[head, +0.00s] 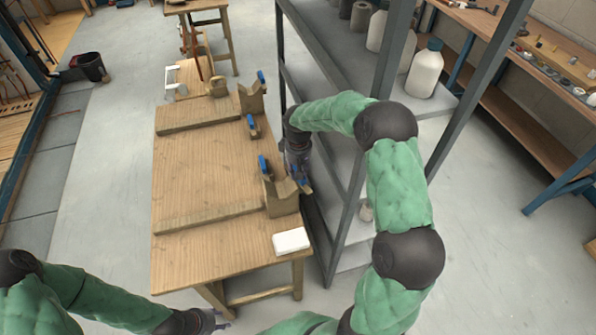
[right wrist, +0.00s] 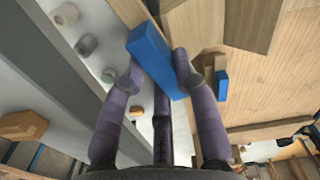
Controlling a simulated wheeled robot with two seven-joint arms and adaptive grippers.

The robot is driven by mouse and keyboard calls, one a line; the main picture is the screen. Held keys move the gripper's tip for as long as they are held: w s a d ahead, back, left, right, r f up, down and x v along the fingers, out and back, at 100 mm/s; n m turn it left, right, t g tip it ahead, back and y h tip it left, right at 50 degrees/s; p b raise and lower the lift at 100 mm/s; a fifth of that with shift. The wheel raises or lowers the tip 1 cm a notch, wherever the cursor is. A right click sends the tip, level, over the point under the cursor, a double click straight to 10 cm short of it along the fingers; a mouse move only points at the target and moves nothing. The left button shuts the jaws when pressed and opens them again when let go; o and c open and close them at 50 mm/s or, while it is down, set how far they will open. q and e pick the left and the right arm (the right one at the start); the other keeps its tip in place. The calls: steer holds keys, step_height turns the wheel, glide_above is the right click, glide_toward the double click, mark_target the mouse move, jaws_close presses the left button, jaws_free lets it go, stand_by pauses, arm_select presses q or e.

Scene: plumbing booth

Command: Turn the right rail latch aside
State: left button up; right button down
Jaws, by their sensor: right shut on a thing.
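The right rail latch, a blue bar (right wrist: 155,60), sits between the purple fingers of my right gripper (right wrist: 155,75) in the right wrist view. My right gripper is shut on it. In the head view my right gripper (head: 299,172) is at the right edge of the wooden table, beside a notched wooden block (head: 282,199); the fingertips are small there and partly hidden by the arm. My left gripper (head: 215,320) is low at the bottom of the head view, off the table's front, empty, with its fingers apart.
The table (head: 195,180) carries two wooden rails, several blue latches (head: 264,166) and a white block (head: 291,240) at its near right corner. A grey metal shelf rack (head: 335,225) with bottles stands close on the right of the table. The floor left of the table is clear.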

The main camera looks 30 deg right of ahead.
steer(key=shift+m, duration=1.7)
steer(key=c, duration=0.9)
jaws_free()
steer(key=shift+c, duration=0.2)
steer(key=shift+r, duration=0.1)
step_height(320, 180, up, 12)
